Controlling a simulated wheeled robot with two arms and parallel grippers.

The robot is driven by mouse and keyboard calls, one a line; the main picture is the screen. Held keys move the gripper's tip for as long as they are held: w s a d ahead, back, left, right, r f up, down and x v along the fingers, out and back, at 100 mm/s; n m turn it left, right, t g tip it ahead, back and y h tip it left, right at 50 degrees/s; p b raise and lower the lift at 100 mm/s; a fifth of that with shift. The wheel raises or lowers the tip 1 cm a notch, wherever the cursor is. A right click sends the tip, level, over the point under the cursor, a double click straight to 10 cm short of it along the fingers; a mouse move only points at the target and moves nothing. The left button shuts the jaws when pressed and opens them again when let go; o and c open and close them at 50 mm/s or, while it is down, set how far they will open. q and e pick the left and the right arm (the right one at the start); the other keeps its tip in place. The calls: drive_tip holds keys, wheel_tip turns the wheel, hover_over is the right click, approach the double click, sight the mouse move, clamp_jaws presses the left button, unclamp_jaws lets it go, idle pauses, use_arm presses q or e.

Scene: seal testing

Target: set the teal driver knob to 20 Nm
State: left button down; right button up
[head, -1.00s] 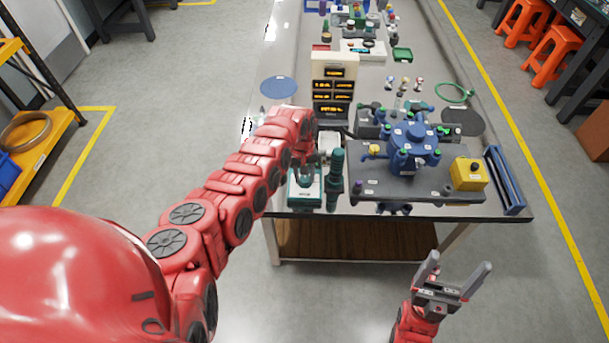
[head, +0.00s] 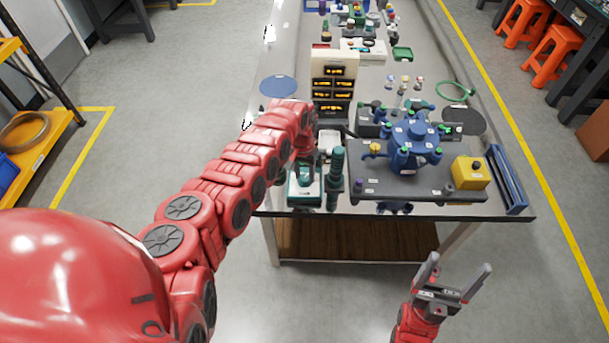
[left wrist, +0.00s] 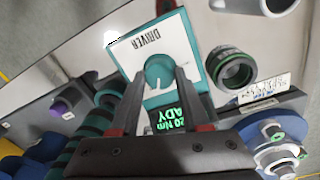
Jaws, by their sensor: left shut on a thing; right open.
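The driver box (head: 303,190), teal and white, stands at the near left corner of the bench. In the left wrist view its face reads DRIVER, and the round teal knob (left wrist: 157,69) sits in the middle. My left gripper (left wrist: 165,76) is shut on the knob, a fingertip at each side. The green display (left wrist: 172,120) shows between the fingers, upside down. It reads 20 Nm with a partly hidden word ending in ADY below. In the head view my left gripper (head: 303,165) is largely hidden by its wrist. My right gripper (head: 452,280) is open and empty, in front of the bench.
A dark teal upright tool (head: 336,180) stands close right of the box. Further right, a grey plate (head: 360,183) bears a blue flanged vessel (head: 414,135) and a yellow box (head: 469,173). A cabinet with amber displays (head: 333,85) stands behind.

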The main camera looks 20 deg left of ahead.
sight(303, 175)
use_arm(q)
drive_tip(key=shift+m, duration=0.8)
drive_tip(key=shift+c, duration=1.9)
unclamp_jaws()
wheel_tip(303, 175, up, 17)
drive_tip(key=b, duration=0.3)
drive_tip(key=shift+a+r, duration=0.2)
drive_tip(key=shift+a, duration=0.15)
drive_tip(key=shift+w, duration=0.15)
